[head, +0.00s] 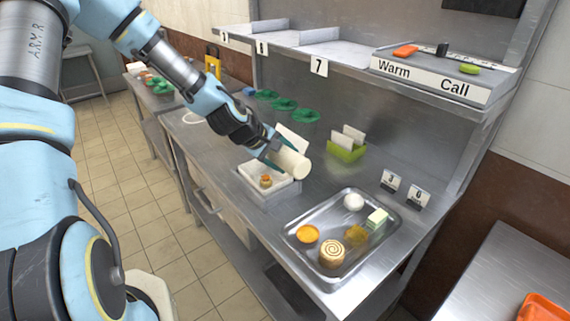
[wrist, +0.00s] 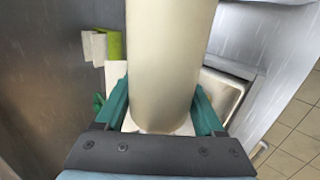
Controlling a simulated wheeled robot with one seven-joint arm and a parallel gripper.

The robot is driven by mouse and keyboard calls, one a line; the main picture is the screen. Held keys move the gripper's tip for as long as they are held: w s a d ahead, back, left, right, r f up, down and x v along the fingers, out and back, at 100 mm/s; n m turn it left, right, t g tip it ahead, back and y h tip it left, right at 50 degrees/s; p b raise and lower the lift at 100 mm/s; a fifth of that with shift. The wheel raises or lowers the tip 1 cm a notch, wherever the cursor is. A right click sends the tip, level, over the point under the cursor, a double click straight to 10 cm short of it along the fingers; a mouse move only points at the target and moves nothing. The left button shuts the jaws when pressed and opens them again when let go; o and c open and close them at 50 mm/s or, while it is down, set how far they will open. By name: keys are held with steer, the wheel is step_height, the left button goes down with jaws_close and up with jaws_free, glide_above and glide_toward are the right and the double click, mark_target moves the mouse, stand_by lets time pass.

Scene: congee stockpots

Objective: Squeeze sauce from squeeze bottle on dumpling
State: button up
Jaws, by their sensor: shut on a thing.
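My gripper (head: 273,152) is shut on a cream-coloured squeeze bottle (head: 291,163). The bottle is tilted well over, its broad end toward the lower right, above the counter. In the wrist view the bottle (wrist: 168,60) runs up between the two teal fingers of my gripper (wrist: 163,105). Its nozzle cannot be made out. A small orange-brown food piece (head: 265,181) sits in an open white container (head: 284,187) just below the bottle. A round white piece (head: 354,202), dumpling-like, lies on the metal tray (head: 325,275). I cannot tell for sure which piece is the dumpling.
A green holder (head: 345,152) and number cards (head: 390,180) stand behind. A shelf (head: 345,70) overhangs the counter's back.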

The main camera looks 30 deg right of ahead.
steer(key=shift+s+f+t+b, duration=0.1)
steer(key=shift+f+t+b, duration=0.15)
steer(key=shift+t+b, duration=0.2)
steer(key=shift+w+r+m+t+b, duration=0.1)
steer(key=shift+w+m+t+b, duration=0.15)
steer(key=shift+m+t+b, duration=0.15)
steer(key=w+a+r+m+t+b, duration=0.1)
steer(key=w+r+m+t+b, duration=0.2)
steer(key=r+t+b, duration=0.3)
steer(key=w+r+m+t+b, duration=0.4)
steer(key=r+t+b, duration=0.3)
steer(key=r, duration=0.5)
steer(key=shift+w+a+m+h, duration=0.3)
steer(key=shift+w+a+h, duration=0.1)
steer(key=shift+w, duration=0.45)
steer(key=shift+f, duration=0.1)
